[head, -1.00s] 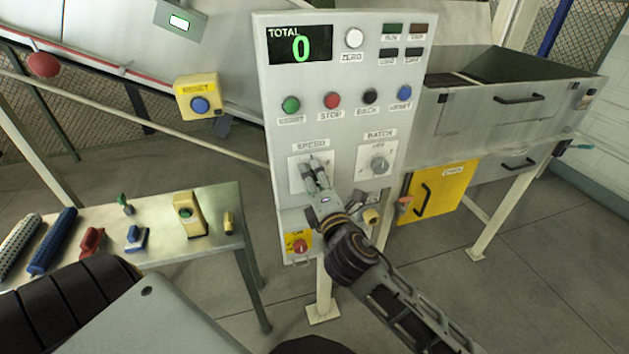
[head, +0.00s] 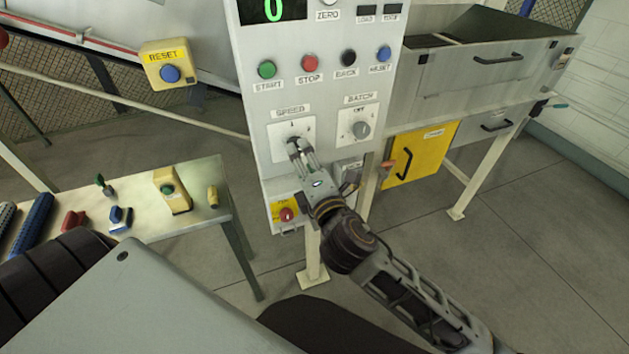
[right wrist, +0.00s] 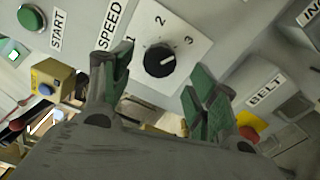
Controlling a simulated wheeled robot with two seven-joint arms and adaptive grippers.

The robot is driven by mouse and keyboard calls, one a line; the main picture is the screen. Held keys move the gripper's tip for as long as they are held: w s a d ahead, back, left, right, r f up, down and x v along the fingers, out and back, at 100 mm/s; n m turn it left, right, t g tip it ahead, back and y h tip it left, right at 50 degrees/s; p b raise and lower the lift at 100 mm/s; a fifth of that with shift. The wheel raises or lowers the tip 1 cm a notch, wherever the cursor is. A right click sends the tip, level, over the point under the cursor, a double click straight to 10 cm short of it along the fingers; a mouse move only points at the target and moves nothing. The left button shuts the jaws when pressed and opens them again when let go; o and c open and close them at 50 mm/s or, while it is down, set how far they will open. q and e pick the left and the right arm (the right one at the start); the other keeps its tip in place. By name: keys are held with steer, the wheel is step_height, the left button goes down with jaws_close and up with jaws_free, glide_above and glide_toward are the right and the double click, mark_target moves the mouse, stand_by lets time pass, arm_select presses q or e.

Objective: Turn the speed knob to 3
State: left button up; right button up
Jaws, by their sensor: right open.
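The speed knob (right wrist: 159,60) is a round black dial on a white plate (right wrist: 185,22) marked 1, 2 and 3, under the SPEED label (head: 291,111). In the right wrist view its white pointer line points right and slightly up, roughly toward the 3. My right gripper (right wrist: 158,71) is open, its green-padded fingers spread to either side below the knob. Whether the fingers touch it cannot be told. In the head view the right gripper (head: 301,152) is in front of the lower part of the speed plate and partly hides the knob. My left gripper is out of view.
The batch knob (head: 361,129) is just right of the speed plate. A row of buttons, including the red stop button (head: 310,62), is above. A red knob on yellow (head: 286,214) is below. A table (head: 205,180) with small items stands at left.

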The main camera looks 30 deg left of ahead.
steer(key=v, duration=0.7)
stand_by(0.6)
